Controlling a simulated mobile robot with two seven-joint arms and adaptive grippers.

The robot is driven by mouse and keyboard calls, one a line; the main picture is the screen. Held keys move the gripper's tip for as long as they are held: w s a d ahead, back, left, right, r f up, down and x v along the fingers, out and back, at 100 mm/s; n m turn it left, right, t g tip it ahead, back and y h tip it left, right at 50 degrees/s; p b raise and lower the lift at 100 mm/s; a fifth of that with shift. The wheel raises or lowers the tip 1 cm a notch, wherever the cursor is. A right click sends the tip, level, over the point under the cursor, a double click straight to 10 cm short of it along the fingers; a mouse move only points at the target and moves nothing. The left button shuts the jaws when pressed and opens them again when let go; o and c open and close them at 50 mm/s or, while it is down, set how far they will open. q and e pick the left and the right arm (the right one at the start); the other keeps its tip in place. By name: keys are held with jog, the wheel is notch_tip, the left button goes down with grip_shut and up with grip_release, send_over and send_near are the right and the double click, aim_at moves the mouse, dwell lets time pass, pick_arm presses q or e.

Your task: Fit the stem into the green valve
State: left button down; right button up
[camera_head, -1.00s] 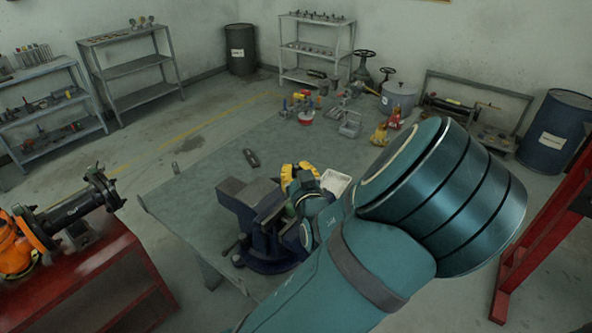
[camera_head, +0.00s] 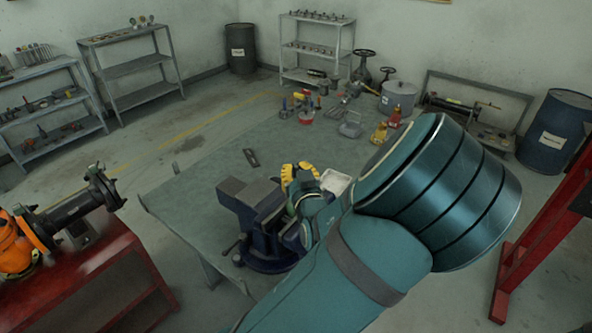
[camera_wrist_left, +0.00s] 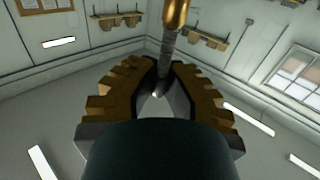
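My left gripper (camera_head: 300,177) shows its yellow toothed fingers just behind the blue bench vise (camera_head: 258,210), partly hidden by my teal arm. In the left wrist view, the two fingers (camera_wrist_left: 160,82) close in around a grey threaded stem (camera_wrist_left: 168,50) with a brass-coloured part (camera_wrist_left: 175,14) at its upper end. The stem runs up out of the picture from between the fingertips. I cannot make out the green valve; my arm covers much of the area at the vise. My right gripper is not in view.
The grey-green table (camera_head: 190,190) is clear left of the vise, apart from a small dark tool (camera_head: 251,158). Several tools and fittings stand at the table's far end. A red bench (camera_head: 85,275) stands at the left.

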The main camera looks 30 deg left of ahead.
pick_arm(q)
jog(key=shift+f+b, duration=1.1)
jog(key=shift+f, duration=0.3)
dwell(0.6)
jog(key=shift+r, duration=0.2)
jog(key=shift+r+p, duration=0.95)
jog(key=shift+p, duration=0.05)
jog(key=shift+w, duration=0.1)
dwell(1.3)
jog(key=shift+a+f+b, duration=0.1)
jog(key=shift+f+b, duration=0.6)
jog(key=shift+f, duration=0.45)
jog(key=c, duration=1)
grip_release()
jog(key=shift+c, duration=0.2)
jog(key=v, duration=0.7)
jog(key=shift+d+r, duration=0.1)
jog(key=shift+d, duration=0.15)
